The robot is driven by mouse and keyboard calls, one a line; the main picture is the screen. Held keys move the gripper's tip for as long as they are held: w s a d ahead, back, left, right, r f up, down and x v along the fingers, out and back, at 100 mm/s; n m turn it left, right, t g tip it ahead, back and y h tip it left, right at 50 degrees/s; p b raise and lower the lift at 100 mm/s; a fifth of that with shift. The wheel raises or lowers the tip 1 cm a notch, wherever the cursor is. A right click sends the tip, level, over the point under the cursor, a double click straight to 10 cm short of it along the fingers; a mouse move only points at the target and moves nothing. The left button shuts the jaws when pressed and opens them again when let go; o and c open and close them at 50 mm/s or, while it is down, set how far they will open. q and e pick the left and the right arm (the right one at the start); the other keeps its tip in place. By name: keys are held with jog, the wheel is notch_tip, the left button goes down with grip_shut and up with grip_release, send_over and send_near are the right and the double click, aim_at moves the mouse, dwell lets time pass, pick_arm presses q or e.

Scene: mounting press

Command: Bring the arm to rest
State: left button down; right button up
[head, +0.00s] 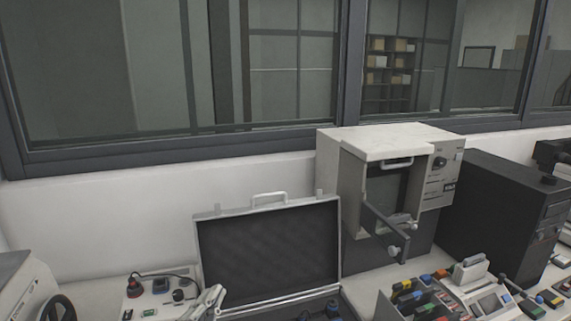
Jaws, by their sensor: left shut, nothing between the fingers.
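My left gripper (215,296) shows as a pale grey shape at the bottom edge, in front of the left side of an open case. Its fingers are shut with nothing between them. The rest of my left arm is below the picture. My right gripper is not in view. A beige press-like machine (393,142) stands right of the case, with a handle and a lever on its front and a control panel at its right.
The open case (268,252) has a dark padded lid. A small control box (160,296) stands at its left. A black cabinet (493,212) stands at the right, behind a cluttered tray of coloured parts (425,300). Windows line the back wall. Part of another machine (25,288) shows bottom left.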

pick_arm(q)
jog(key=s+a+f+n+g+y, duration=0.4)
jog(key=s+a+f+n, duration=0.15)
jog(key=f, duration=0.35)
jog(key=s+f+n+g, duration=0.3)
jog(key=s+f+g, duration=0.35)
jog(key=s, duration=0.55)
jog(key=s+f+n+g, duration=0.3)
jog(key=s+f+g, duration=0.3)
jog(key=s, duration=0.6)
notch_tip(320, 180, down, 31)
jog(key=b, duration=0.5)
jog(key=s+a+f+b, duration=0.1)
jog(key=s+f+b, duration=0.1)
jog(key=s+f, duration=0.7)
jog(key=s+a+f+g+b, duration=0.1)
jog(key=s+f+b, duration=0.2)
jog(key=s+f, duration=0.5)
notch_tip(320, 180, down, 5)
jog(key=shift+s+a+m, duration=0.35)
jog(key=shift+s+a, duration=0.05)
